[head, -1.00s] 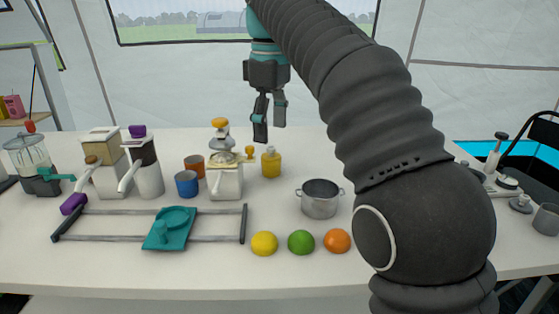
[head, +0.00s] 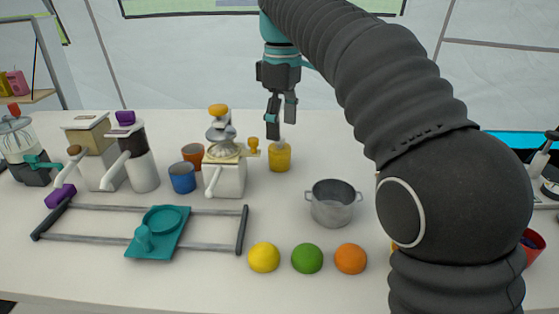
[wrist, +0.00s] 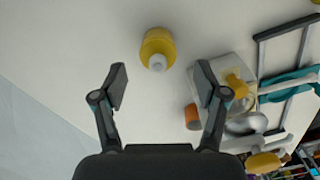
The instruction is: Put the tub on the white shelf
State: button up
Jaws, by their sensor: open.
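A yellow tub with a pale top (head: 279,159) stands upright on the white table, right of the white juicer. It also shows in the wrist view (wrist: 157,46), beyond the fingertips and roughly centred between them. My gripper (head: 281,118) is open and empty, pointing down just above and behind the tub in the head view; its two fingers are spread in the wrist view (wrist: 160,84). A small shelf (head: 28,99) in a white frame is at the far left edge, partly cut off, with pink and yellow boxes on it.
A juicer (head: 227,176), a blue cup (head: 182,178) and an orange-brown cup (head: 193,154) stand left of the tub. A metal pot (head: 332,206) is right and nearer. Lemon, lime and orange fruit (head: 307,258) lie in front. The table behind the tub is clear.

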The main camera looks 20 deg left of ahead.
aim_at(280, 147)
jog(key=f, duration=0.2)
jog(key=f+b, duration=0.1)
jog(key=f, duration=0.2)
jog(key=f+b, duration=0.1)
jog(key=f, duration=0.2)
jog(key=shift+w+a, duration=0.2)
jog(key=shift+a, duration=0.1)
jog(key=c, duration=1.3)
jog(key=shift+r, duration=0.1)
jog(key=shift+r, duration=0.6)
notch_tip(280, 147, up, 3)
jog(key=shift+f+p, duration=0.15)
jog(key=shift+p, duration=0.5)
jog(key=d+r, duration=0.2)
jog(key=d, duration=0.2)
jog(key=d+r, duration=0.2)
jog(key=d, duration=0.1)
jog(key=s+d+r, duration=0.1)
jog(key=d+r, duration=0.2)
jog(key=d, duration=0.1)
jog(key=shift+d, duration=0.3)
